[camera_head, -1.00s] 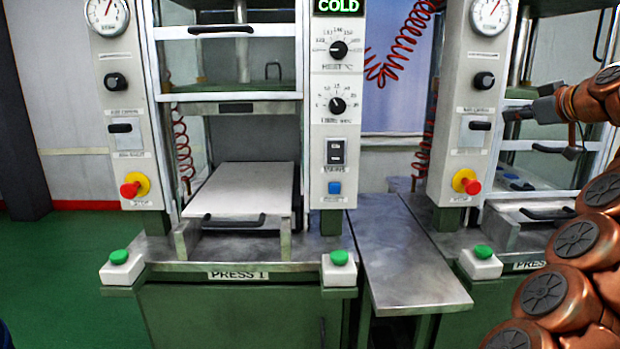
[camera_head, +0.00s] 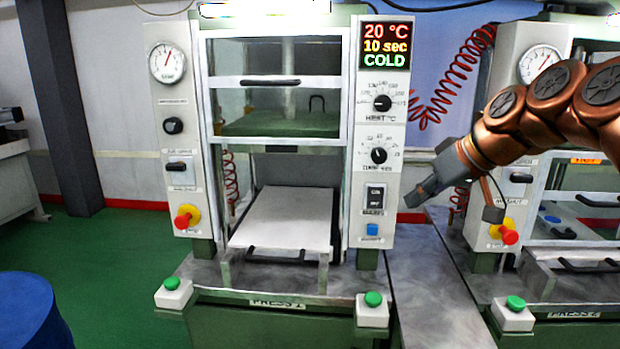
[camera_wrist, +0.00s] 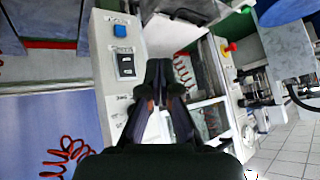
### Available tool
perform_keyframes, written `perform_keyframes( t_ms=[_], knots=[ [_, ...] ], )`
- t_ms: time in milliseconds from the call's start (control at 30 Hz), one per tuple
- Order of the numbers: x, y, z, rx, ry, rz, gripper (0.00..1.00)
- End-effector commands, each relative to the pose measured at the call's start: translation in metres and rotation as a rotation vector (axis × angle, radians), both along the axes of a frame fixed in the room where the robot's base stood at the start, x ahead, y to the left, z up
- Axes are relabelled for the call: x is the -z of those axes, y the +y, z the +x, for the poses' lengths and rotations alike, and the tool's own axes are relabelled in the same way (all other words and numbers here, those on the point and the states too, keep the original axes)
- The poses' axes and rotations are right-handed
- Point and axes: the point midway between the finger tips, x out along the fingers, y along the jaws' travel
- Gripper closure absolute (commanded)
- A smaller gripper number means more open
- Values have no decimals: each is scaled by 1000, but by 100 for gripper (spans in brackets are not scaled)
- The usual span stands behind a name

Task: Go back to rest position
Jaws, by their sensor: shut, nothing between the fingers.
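My gripper (camera_head: 413,197) is at the right in the head view, in front of the right edge of press 1's control panel. It is empty and touches nothing that I can see. In the wrist view my gripper (camera_wrist: 158,65) points toward the press 1 panel, with its fingers together. My copper-coloured arm reaches in from the right in the head view and covers part of press 2.
Press 1 (camera_head: 190,270) stands in the middle, its display reading 20 °C, 10 sec, COLD. Press 2 (camera_head: 560,285) is at the right. A metal side table (camera_head: 440,265) lies between them, bare. A blue drum (camera_head: 35,315) is at the lower left. Green floor is open at left.

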Motion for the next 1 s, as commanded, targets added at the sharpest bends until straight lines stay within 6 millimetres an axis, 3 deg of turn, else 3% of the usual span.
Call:
perform_keyframes(
  t_ms=[200, 433, 667, 1000],
  knots=[
    [21, 39, -58, 11, 168, -57, 100],
    [55, 56, -125, 65, 340, -134, 100],
    [91, 54, -200, 157, 513, -226, 100],
    [133, 26, -310, 342, 726, -353, 100]
  ],
)
